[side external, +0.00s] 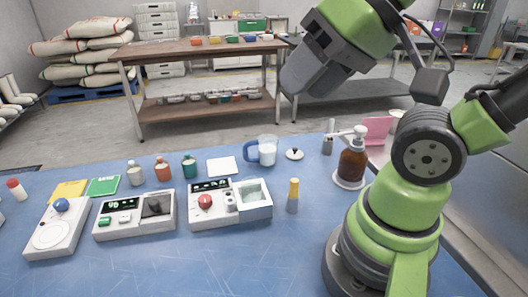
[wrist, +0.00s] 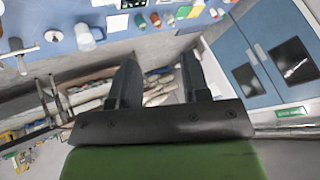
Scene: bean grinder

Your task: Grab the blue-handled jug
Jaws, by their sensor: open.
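The blue-handled jug (side external: 266,151) stands upright on the blue table, behind the grinder machine. It is a clear or whitish cup with its blue handle on the left side in the side view. In the wrist view the jug (wrist: 86,38) shows near the upper left, well away from my fingers. My gripper (wrist: 158,75) is open with nothing between its fingers. In the side view my gripper body (side external: 312,78) is raised high above the table, above and to the right of the jug; its fingertips are hard to make out there.
The grinder machine (side external: 229,204) stands in front of the jug. A white card (side external: 222,166) and a green bottle (side external: 190,166) are to its left, a small white lid (side external: 294,154) to its right.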

